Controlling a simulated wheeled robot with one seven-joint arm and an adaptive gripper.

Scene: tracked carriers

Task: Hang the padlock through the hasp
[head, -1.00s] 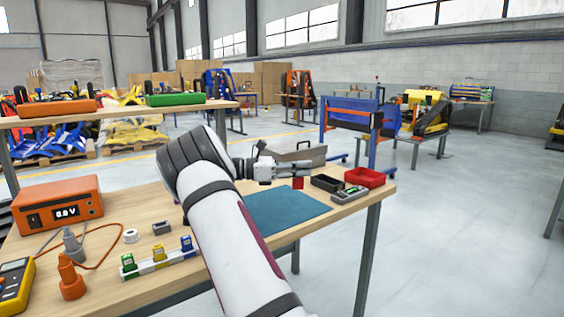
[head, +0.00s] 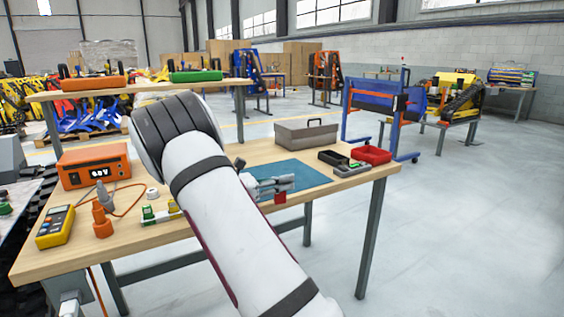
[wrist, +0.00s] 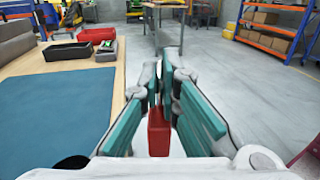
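My gripper (head: 290,180) is closed on a red padlock (head: 280,197), near the front edge of the bench as seen in the head view. In the wrist view the padlock's red body (wrist: 158,132) hangs between and below the teal-padded fingers (wrist: 167,72); its shackle is hidden. There the padlock shows against the floor, just right of the bench edge. I cannot make out a hasp in either view. A strip with small colored devices (head: 148,213) lies on the bench, partly hidden behind my arm.
A blue mat (head: 308,175) lies on the wooden bench, with a grey toolbox (head: 305,135), a red bin (head: 371,154) and a black bin (head: 333,158) behind and right. An orange power unit (head: 95,166) and yellow multimeter (head: 55,226) stand left. The floor right is open.

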